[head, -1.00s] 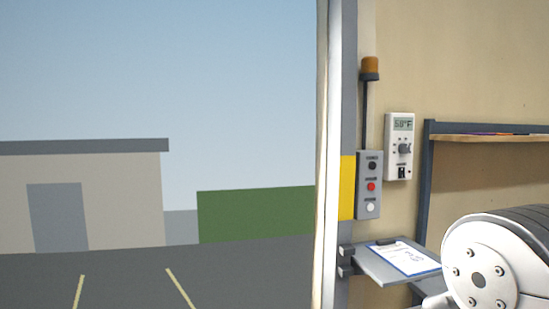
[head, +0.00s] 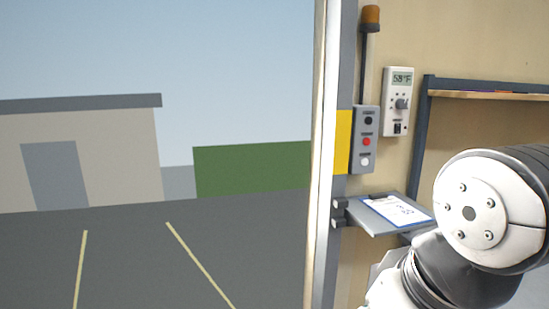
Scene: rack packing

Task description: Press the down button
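A grey control box (head: 364,139) is fixed on the wall post beside the open doorway. It carries a black button (head: 369,121) on top, a red button (head: 367,142) in the middle and a white button (head: 365,162) at the bottom. The small labels by the buttons are too small to read. My arm is at the lower right, apart from the box. My gripper is not in the picture.
A thermostat (head: 397,103) hangs right of the box. A small shelf with a clipboard (head: 397,211) juts out below. An amber beacon (head: 370,18) stands above, and a wall shelf (head: 480,94) is at right. The doorway opens left onto a paved lot (head: 150,255).

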